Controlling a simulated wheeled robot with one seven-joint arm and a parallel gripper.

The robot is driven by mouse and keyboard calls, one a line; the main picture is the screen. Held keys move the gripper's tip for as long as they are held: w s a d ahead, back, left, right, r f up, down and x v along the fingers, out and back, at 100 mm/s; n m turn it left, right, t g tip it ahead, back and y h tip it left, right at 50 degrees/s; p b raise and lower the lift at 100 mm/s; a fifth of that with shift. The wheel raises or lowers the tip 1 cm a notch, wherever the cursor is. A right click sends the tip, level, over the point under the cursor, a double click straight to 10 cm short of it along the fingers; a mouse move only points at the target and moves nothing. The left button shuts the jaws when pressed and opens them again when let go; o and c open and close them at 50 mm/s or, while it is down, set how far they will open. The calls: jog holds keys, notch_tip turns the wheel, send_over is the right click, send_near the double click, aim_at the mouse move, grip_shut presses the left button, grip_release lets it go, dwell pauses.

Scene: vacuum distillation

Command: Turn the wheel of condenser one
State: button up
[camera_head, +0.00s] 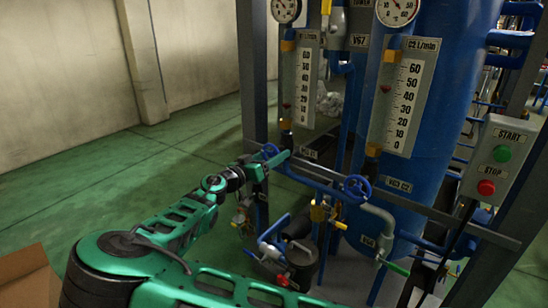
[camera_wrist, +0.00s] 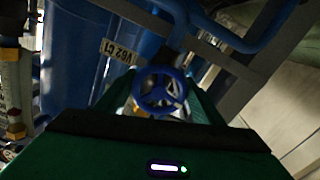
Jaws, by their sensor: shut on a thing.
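The blue handwheel of condenser one (camera_head: 269,150) is on the left part of the pipe rack, partly hidden by my gripper in the head view. In the wrist view the same blue wheel (camera_wrist: 160,92) is between my two green fingers, beside a label (camera_wrist: 119,52) that reads V62 C1. My gripper (camera_head: 277,160) reaches in from the left and is shut on the wheel. The exact contact of the fingertips on the rim is hard to make out.
A second blue wheel (camera_head: 357,187) is to the right, near the C2 label (camera_head: 399,185). Two flow gauges (camera_head: 303,87) (camera_head: 407,95) stand above. A START/STOP box (camera_head: 495,160) is at the right. A large blue tank (camera_head: 450,100) stands behind. Green floor (camera_head: 120,165) lies open at left.

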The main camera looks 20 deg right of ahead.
jog(key=n, duration=0.7)
jog(key=shift+a, duration=0.35)
jog(key=n, duration=0.7)
jog(key=shift+r, duration=0.1)
jog(key=n, duration=1)
jog(key=shift+r+n, duration=0.15)
jog(key=shift+n, duration=0.25)
jog(key=o, duration=1)
jog(key=shift+w, duration=0.1)
jog(key=shift+o, duration=0.2)
jog(key=shift+d, duration=0.1)
jog(key=shift+r, duration=0.1)
